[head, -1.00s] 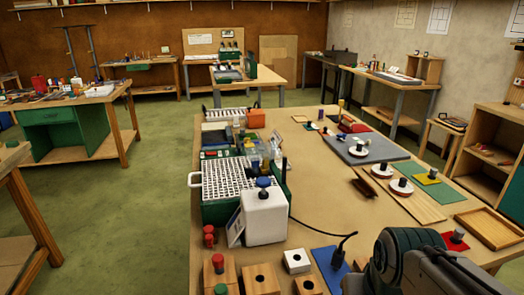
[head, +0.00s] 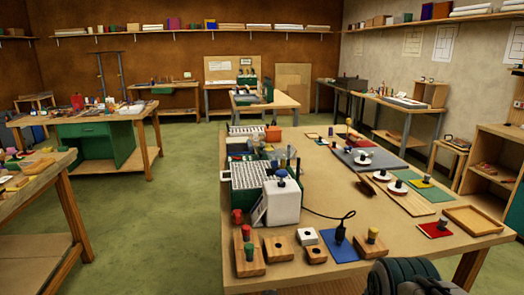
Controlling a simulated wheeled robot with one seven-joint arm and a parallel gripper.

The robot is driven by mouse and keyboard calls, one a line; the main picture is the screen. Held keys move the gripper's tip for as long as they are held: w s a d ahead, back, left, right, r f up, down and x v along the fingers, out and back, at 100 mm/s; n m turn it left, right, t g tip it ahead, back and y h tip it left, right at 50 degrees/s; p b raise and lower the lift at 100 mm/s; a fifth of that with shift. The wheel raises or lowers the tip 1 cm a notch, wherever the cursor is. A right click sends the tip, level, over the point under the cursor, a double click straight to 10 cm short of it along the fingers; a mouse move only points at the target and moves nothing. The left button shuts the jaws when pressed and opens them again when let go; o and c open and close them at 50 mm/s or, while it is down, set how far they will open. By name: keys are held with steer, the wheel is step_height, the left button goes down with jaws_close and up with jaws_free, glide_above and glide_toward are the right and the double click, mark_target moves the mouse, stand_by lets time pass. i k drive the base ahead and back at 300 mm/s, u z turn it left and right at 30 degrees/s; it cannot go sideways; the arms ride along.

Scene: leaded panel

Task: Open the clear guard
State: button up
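On the near left of the main table stands a machine with a green body, a white grid top (head: 252,175) and a white box (head: 284,202) with a blue knob (head: 281,174). A tilted pale panel (head: 260,212) leans at the box's left side. It may be the clear guard, but it is too small to tell for sure. Some clear pieces behind the grid are also unclear. A dark part of my arm shows at the bottom right edge, short of the machine. My gripper is not in view.
Wooden blocks with coloured knobs (head: 249,255) stand along the table's (head: 335,205) front left. A black cable runs from the white box to a plug on a blue mat (head: 341,247). White discs, boards and an empty wooden tray (head: 474,219) lie on the right. Green floor is clear on the left.

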mark_target(267, 147)
steer(key=u, duration=1.6)
steer(key=i, duration=4.75)
steer(key=z, duration=4.15)
steer(key=i, duration=0.8)
